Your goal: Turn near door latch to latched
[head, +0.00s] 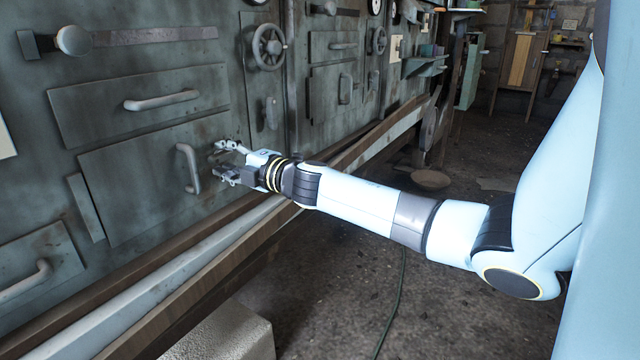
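A grey-green metal door (135,190) sits in the machine's wall at the left. A pale vertical handle (188,168) stands near its right edge. I cannot tell for sure whether this handle is the near door latch; no other latch shows clearly on this door. My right gripper (218,162) is just to the right of the handle, its fingers pointing left at the door. The fingers are spread apart, with nothing seen between them. The gripper covers part of the wall at the door's right edge. My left gripper is out of view.
A drawer with a horizontal handle (161,100) is above the door. A handwheel (268,47) and a small upright lever (271,113) are farther right. A wooden ledge (150,239) runs below. The dark floor (350,290) has a cable on it.

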